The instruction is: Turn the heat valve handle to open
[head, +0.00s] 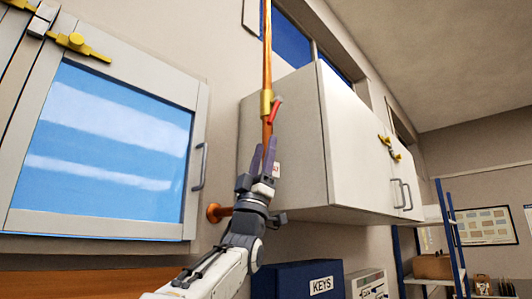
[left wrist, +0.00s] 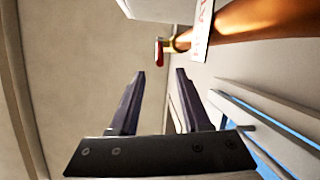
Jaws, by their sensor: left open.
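The heat valve handle is a short red lever (head: 275,110) on a brass valve body (head: 266,101), set in an upright copper pipe (head: 266,55). The lever slants away from the pipe, up and to the right in the head view. My left gripper (head: 265,147) is open and empty, just below the valve, and its fingers cover part of the pipe. In the left wrist view the red lever (left wrist: 158,52) shows beyond the gap between the open fingertips (left wrist: 160,73), apart from them. The pipe (left wrist: 245,20) runs off to the upper right. My right gripper is out of view.
A white wall cabinet (head: 285,135) stands close right of the pipe. A framed window (head: 110,130) is at left. A white tag (left wrist: 202,28) hangs at the pipe. A blue KEYS box (head: 298,280) sits below.

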